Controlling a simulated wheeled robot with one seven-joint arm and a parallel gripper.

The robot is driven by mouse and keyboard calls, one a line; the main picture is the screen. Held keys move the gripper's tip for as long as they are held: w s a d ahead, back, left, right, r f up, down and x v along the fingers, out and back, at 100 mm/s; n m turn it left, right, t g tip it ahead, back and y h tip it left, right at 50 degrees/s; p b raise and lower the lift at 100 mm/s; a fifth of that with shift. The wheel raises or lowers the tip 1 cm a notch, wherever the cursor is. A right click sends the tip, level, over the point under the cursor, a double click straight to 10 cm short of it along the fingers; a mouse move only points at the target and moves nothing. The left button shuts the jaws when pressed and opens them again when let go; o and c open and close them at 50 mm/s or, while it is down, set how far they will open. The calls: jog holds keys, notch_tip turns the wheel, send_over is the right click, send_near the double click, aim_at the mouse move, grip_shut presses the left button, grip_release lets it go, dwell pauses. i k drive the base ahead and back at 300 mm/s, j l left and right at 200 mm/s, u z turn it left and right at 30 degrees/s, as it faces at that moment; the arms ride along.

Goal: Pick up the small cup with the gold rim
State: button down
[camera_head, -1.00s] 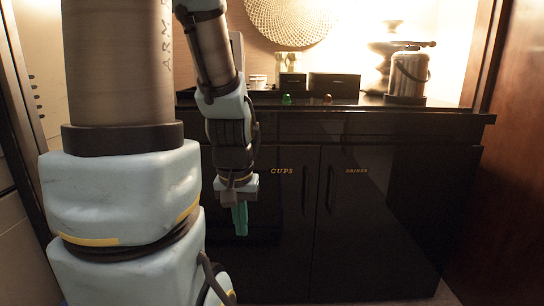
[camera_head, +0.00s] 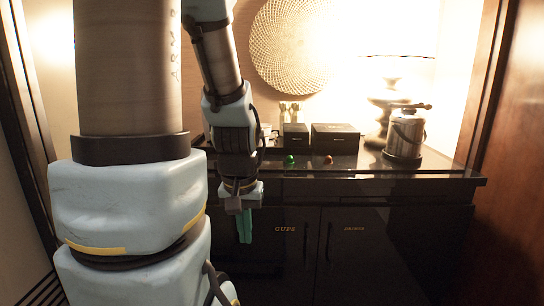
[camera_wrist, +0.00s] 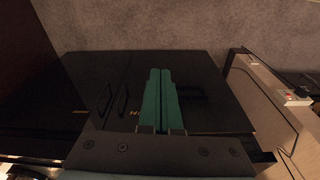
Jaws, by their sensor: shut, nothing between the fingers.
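I cannot make out a small cup with a gold rim in either view. A pale object (camera_head: 266,130) on the counter is partly hidden behind my arm, and I cannot tell what it is. My gripper (camera_head: 245,238) hangs down in front of the dark cabinet, with its green fingers together and empty. In the wrist view my gripper (camera_wrist: 160,72) also shows its two fingers side by side with nothing between them.
The cabinet (camera_head: 400,235) has closed doors, one labelled CUPS. On its counter stand two black boxes (camera_head: 335,140), a green ball (camera_head: 289,160), a brownish ball (camera_head: 328,159), a metal bucket (camera_head: 405,137) and a lamp (camera_head: 387,105). The counter's front right is clear.

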aim_at(262, 141)
jog(key=l+u, duration=0.1)
jog(key=u, duration=0.3)
jog(key=l+u, duration=0.1)
jog(key=u, duration=0.35)
jog(key=l+u, duration=0.1)
jog(key=u, duration=0.3)
jog(key=l+u, duration=0.15)
jog(key=u, duration=0.25)
jog(key=k+l+u, duration=0.1)
jog(key=l+u, duration=0.15)
jog(key=l, duration=0.15)
jog(key=k+l+u, duration=0.15)
jog(key=l+u, duration=0.15)
jog(key=k+l+u, duration=0.25)
jog(key=l, duration=0.15)
jog(key=k+l, duration=0.15)
jog(key=l, duration=0.15)
jog(key=k+l, duration=0.2)
jog(key=l+u, duration=0.05)
jog(key=l, duration=0.1)
